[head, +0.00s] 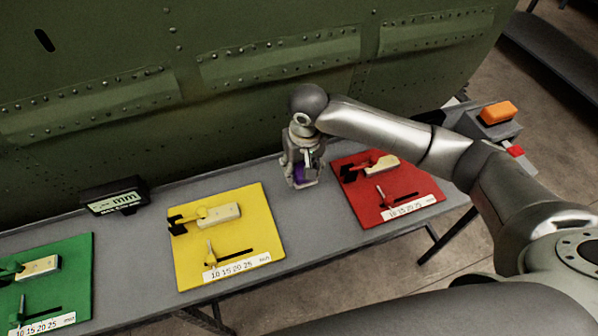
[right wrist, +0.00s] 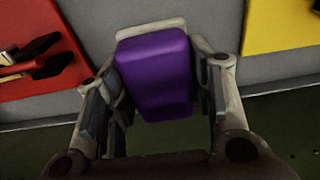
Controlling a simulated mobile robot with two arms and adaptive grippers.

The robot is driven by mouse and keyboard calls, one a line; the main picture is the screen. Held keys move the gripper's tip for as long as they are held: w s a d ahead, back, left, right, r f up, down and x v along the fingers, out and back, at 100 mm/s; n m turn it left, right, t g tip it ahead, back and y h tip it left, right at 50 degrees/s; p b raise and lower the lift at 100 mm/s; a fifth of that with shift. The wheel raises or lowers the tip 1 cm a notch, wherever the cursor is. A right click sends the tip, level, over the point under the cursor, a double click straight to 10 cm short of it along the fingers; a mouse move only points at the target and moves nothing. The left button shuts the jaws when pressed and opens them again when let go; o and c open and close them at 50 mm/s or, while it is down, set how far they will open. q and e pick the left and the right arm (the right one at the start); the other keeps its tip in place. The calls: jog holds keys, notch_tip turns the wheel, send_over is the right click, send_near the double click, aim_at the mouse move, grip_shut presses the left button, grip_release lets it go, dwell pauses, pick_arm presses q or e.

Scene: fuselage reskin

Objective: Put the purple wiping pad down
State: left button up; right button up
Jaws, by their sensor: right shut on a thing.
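The purple wiping pad (right wrist: 155,72) is between the fingers of my right gripper (right wrist: 158,100), which is shut on it. The gripper points down over the grey table (head: 232,184), between the yellow board and the red board. I cannot tell whether the pad touches the table. My left gripper is not in view.
A yellow board (head: 195,270), a red board (head: 372,208) and a green board (head: 80,285) lie on the table, each with a gauge-like tool. A black display (head: 114,197) stands at the back left. The riveted green fuselage (head: 230,110) rises behind. Bare table shows between the boards.

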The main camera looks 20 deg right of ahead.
aim_at(299, 175)
jog(key=shift+w+a+f, duration=0.2)
jog(key=shift+w+f, duration=0.35)
jog(key=shift+f, duration=0.2)
notch_tip(299, 175, down, 3)
jog(key=shift+r+p, duration=0.1)
jog(key=shift+p, duration=0.5)
jog(key=shift+s+f, duration=0.1)
jog(key=shift+f, duration=0.15)
jog(key=shift+s+f, duration=0.3)
jog(key=shift+f, duration=0.05)
jog(key=o, duration=0.9)
jog(key=shift+f, duration=0.15)
jog(key=shift+o, duration=0.4)
jog(key=shift+w+f, duration=0.15)
